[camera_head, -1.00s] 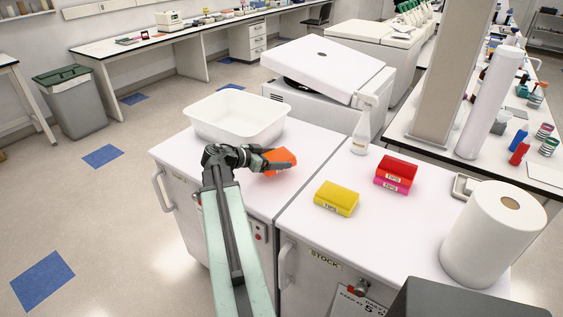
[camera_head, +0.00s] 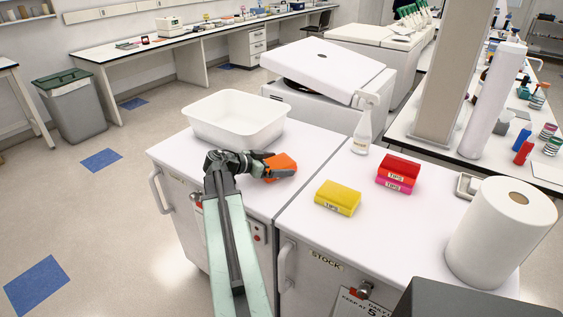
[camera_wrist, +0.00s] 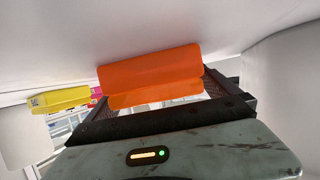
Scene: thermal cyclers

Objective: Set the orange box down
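The orange box (camera_head: 281,167) is at the fingers of my gripper (camera_head: 272,167), over the white bench top to the right of the white tub. In the wrist view, the orange box (camera_wrist: 150,75) sits between the two fingers (camera_wrist: 155,92), one at each end. The fingers look closed on it. The white bench top (camera_wrist: 60,45) fills the upper part of that view, very close to the box. I cannot tell whether the box touches it.
A white tub (camera_head: 235,122) stands just behind my gripper. A yellow box (camera_head: 338,198), a stacked red and pink box pair (camera_head: 397,172), a spray bottle (camera_head: 362,130) and a paper roll (camera_head: 500,235) stand to the right. The bench between the orange and yellow boxes is clear.

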